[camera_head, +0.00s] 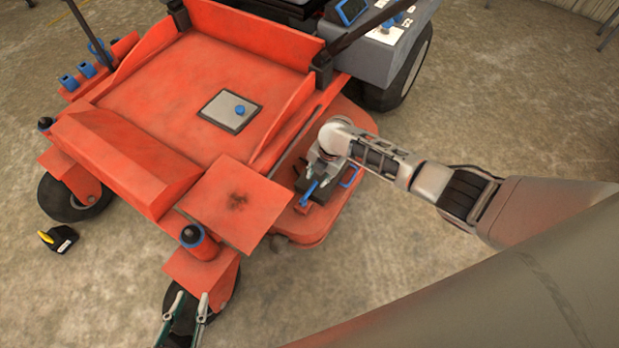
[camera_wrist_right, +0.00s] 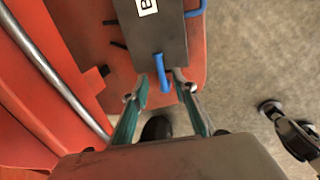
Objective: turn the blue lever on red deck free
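A dark box (camera_wrist_right: 155,30) with a white label sits on the red deck (camera_wrist_right: 120,70) in the right wrist view. The blue lever (camera_wrist_right: 164,72) sticks out from its near face. In the head view the blue lever (camera_head: 308,194) is at the side of the red machine. My right gripper (camera_wrist_right: 161,90) is open, with one finger on each side of the lever and gaps visible. In the head view my right wrist hides much of the box and gripper. My left gripper (camera_head: 188,304) is open and empty at the bottom, by the front wheel.
A second blue handle (camera_wrist_right: 196,9) is on the box's right side. A grey plate (camera_head: 228,111) with a blue knob lies on the machine's main platform. A black and yellow object (camera_head: 58,239) lies on the floor. Open floor lies right of the deck.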

